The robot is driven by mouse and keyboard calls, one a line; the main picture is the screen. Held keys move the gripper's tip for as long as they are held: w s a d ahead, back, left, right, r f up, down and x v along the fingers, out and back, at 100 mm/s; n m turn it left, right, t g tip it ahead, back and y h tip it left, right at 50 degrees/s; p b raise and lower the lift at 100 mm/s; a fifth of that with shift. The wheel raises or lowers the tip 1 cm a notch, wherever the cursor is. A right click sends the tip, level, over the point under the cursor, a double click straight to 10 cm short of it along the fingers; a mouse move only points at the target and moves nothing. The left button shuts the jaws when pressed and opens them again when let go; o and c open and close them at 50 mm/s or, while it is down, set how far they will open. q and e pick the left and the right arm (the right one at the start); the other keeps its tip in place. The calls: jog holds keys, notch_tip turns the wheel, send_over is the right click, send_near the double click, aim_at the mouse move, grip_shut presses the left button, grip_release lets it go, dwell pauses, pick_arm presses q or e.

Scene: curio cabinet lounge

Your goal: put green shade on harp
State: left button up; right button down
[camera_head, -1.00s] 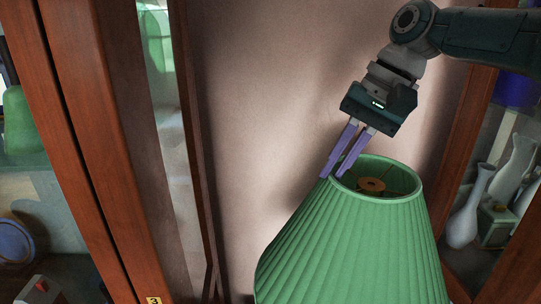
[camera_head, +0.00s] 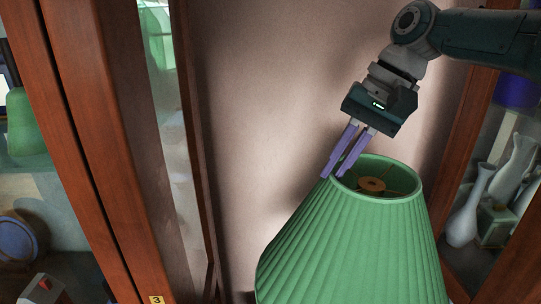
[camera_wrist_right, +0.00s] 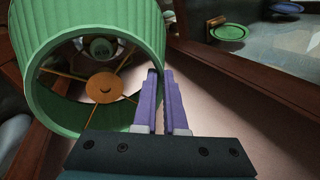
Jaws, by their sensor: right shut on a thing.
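The green pleated shade (camera_head: 350,248) fills the lower middle of the head view, its open top ring facing up. A round brass-coloured fitter (camera_head: 371,184) with thin spokes sits inside the top ring. My right gripper (camera_head: 335,176) is shut on the shade's top rim at its left side, pointing down. In the right wrist view the shade (camera_wrist_right: 90,25) is at upper left, with the rim by my purple fingers (camera_wrist_right: 161,75) and the fitter (camera_wrist_right: 104,87) facing the camera. I cannot make out the harp. My left gripper is not in view.
A wooden cabinet frame with glass (camera_head: 120,180) stands close on the left, with a green jar (camera_head: 27,125) behind it. Another cabinet on the right holds white vases (camera_head: 470,212). A bare wall (camera_head: 265,100) lies between them.

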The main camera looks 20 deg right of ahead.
jog(key=shift+f, duration=0.15)
dwell(0.3)
jog(key=shift+f+b, duration=0.9)
jog(key=shift+f, duration=0.1)
jog(key=shift+r, duration=0.1)
jog(key=c, duration=0.9)
grip_release()
jog(key=b+v, duration=0.1)
jog(key=v, duration=0.9)
